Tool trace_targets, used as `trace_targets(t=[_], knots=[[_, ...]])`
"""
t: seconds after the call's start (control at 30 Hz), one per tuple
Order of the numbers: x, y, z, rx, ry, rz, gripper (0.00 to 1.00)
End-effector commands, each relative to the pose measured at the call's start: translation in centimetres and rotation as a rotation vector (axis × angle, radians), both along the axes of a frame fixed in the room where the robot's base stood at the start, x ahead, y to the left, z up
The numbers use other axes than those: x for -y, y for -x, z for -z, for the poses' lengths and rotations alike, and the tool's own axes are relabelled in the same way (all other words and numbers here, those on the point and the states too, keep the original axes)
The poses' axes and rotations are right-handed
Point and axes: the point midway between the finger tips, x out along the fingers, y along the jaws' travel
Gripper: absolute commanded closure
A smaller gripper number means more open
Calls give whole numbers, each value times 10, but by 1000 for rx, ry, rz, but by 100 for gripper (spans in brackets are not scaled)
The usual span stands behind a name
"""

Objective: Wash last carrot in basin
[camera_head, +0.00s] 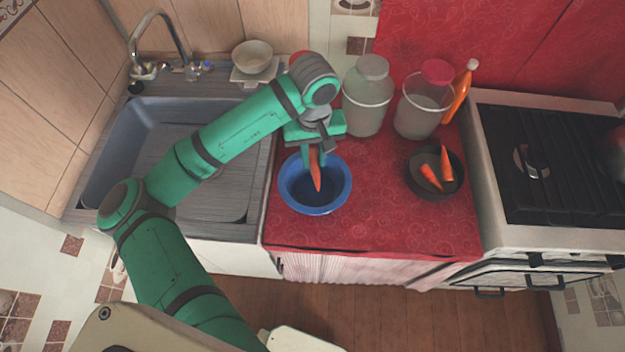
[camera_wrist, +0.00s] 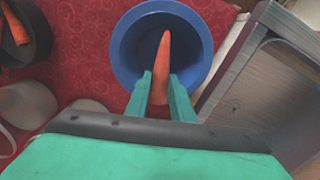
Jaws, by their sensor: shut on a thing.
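A carrot (camera_head: 315,172) is held tip down between the fingers of my gripper (camera_head: 313,155). The blue basin (camera_head: 336,203) stands on the red counter, and the carrot's tip is over or inside its opening. In the wrist view my gripper (camera_wrist: 161,92) is shut on the carrot (camera_wrist: 163,62), which points into the blue basin (camera_wrist: 125,75). I cannot tell whether the tip touches the basin's inside. A dark bowl (camera_head: 458,186) to the right of the basin holds two carrots (camera_head: 446,164).
Two lidded jars (camera_head: 367,98) (camera_head: 421,108) and an orange bottle (camera_head: 459,92) stand behind the basin and bowl. The sink (camera_head: 125,150) is on the left, the stove (camera_head: 550,190) on the right. The red counter (camera_head: 385,222) is clear between basin and bowl.

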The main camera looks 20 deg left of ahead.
Motion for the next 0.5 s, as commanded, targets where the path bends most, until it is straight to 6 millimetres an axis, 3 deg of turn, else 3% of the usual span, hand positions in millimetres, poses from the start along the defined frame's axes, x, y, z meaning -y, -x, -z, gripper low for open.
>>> trace_targets(t=[0.5], knots=[[-1,0,-8,1,-2,-1,100]])
